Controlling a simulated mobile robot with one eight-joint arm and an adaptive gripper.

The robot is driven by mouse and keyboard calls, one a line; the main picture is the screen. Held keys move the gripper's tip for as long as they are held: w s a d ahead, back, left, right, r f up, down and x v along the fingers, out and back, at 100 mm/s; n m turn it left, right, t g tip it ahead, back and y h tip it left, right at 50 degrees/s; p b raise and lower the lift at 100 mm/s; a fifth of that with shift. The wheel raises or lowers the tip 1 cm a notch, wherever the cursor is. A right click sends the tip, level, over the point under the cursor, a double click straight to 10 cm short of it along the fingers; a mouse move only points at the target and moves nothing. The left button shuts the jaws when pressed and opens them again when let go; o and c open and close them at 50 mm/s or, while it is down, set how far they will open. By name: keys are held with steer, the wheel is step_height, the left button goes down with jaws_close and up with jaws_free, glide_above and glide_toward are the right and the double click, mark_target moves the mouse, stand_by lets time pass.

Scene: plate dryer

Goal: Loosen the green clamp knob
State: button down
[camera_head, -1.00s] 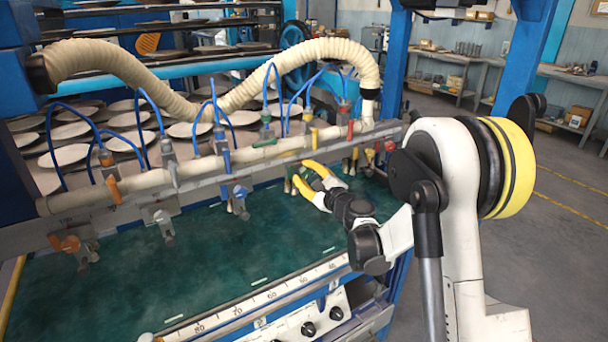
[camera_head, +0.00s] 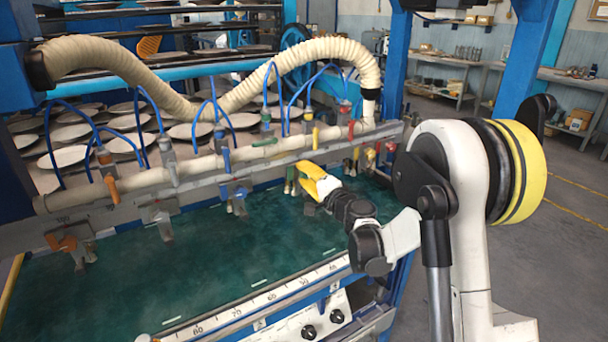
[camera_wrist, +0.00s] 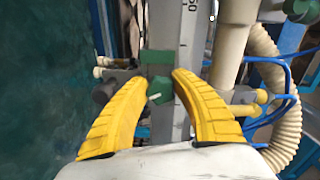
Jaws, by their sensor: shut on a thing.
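The green clamp knob (camera_wrist: 158,88) shows in the wrist view between my two yellow fingertips, with a small pale pin on its front. My gripper (camera_wrist: 164,78) is shut on it, one finger on each side. In the head view my gripper (camera_head: 312,180) is at the lower right part of the long rail, its yellow fingers close together. The grey rail (camera_wrist: 185,50) runs just behind the knob in the wrist view.
An orange clamp (camera_head: 68,243) and a blue clamp (camera_head: 240,193) sit along the rail. Blue hoses and a ribbed cream hose (camera_head: 310,48) arch above it. The green bed (camera_head: 180,275) below the rail is clear.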

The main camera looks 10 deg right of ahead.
steer(key=shift+n, duration=0.4)
steer(key=c, duration=1)
jaws_free()
steer(key=shift+c, duration=0.2)
steer(key=v, duration=1.2)
steer(key=shift+r, duration=0.1)
